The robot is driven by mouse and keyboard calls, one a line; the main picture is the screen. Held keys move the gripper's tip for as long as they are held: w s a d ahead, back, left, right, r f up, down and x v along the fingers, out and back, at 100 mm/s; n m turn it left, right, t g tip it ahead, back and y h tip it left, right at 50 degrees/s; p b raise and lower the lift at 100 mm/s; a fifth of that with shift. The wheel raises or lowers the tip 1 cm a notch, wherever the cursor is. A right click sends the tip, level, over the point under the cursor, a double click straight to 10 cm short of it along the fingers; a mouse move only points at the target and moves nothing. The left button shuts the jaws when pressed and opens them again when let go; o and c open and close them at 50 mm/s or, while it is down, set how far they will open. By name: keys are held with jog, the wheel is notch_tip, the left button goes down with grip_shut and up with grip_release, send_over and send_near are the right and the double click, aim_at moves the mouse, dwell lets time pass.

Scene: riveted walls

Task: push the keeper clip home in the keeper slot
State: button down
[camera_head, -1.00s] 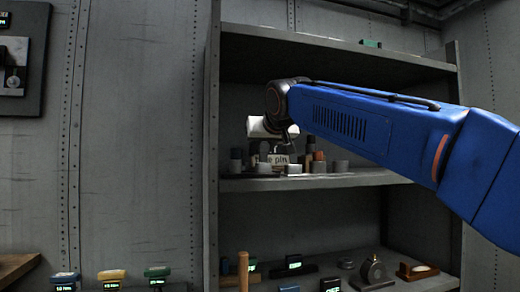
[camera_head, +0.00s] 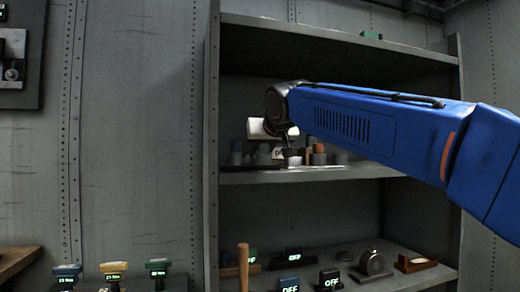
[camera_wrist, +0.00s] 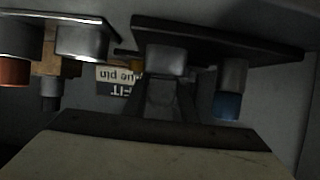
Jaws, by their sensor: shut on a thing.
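My gripper (camera_head: 288,148) is over the middle shelf (camera_head: 380,170), among small parts and largely hidden by its own wrist in the head view. In the wrist view its dark fingers (camera_wrist: 162,105) are shut on a small grey piece (camera_wrist: 162,92), which I take to be the keeper clip. A grey cylinder under a dark plate (camera_wrist: 230,38) shows right beyond the fingertips; I cannot tell whether it touches the held piece. I cannot make out the keeper slot. A label reading upside down, partly "pin" and "FIT" (camera_wrist: 115,80), is behind to the left.
A blue-ended peg (camera_wrist: 227,104) is close right of the fingers. A grey cylinder (camera_wrist: 82,42) and an orange-ended peg (camera_wrist: 14,70) are to the left. In the head view the upper shelf (camera_head: 340,45) is above my arm, and the left upright (camera_head: 212,150) is nearby.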

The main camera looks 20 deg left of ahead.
jog(key=shift+f, duration=0.2)
jog(key=shift+r, duration=0.15)
dwell(0.4)
jog(key=c, duration=1)
grip_release()
jog(key=shift+c, duration=0.2)
jog(key=shift+r, duration=3)
jog(key=shift+s+d, duration=0.1)
